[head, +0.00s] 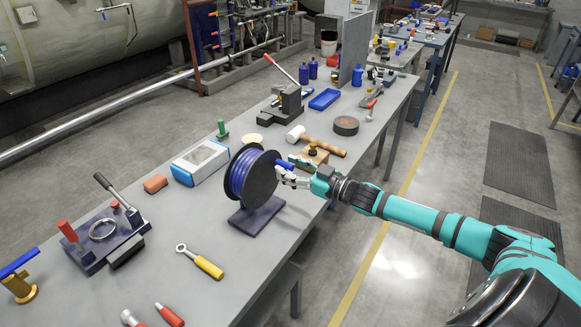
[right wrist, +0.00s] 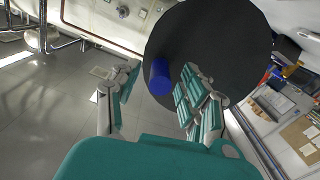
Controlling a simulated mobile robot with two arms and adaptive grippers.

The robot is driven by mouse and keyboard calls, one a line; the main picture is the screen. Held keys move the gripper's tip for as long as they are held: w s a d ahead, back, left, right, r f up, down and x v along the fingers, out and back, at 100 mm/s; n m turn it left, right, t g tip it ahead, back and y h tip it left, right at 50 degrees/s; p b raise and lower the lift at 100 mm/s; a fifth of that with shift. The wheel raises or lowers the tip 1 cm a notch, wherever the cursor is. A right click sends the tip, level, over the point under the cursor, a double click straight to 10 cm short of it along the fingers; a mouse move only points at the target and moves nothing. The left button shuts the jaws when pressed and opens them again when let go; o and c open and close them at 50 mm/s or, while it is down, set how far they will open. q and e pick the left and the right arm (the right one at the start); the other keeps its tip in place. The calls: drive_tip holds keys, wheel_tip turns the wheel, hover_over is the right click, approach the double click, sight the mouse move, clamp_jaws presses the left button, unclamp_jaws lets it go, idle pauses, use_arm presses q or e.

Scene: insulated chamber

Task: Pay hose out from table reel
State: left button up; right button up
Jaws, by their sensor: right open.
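The table reel (head: 262,177) stands upright, with black discs and blue hose (head: 237,172) wound between them, on a dark blue base (head: 257,215). A short blue stub (head: 285,164) sticks out from its near disc; I cannot tell whether it is a crank handle or the hose end. My right gripper (head: 291,172) is open at that disc, beside the stub. In the right wrist view the black disc (right wrist: 225,40) fills the upper middle, and the stub (right wrist: 160,78) lies between the spread fingers, nearer the right one. Contact is unclear. My left gripper is out of view.
On the grey table (head: 180,270), a wooden mallet (head: 315,142) and wooden block (head: 308,158) lie behind my gripper. A white-and-blue box (head: 200,162) stands left of the reel. A yellow-handled wrench (head: 201,261) lies in front.

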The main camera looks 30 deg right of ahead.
clamp_jaws()
idle(0.3)
drive_tip(key=shift+a+r, duration=0.1)
idle(0.4)
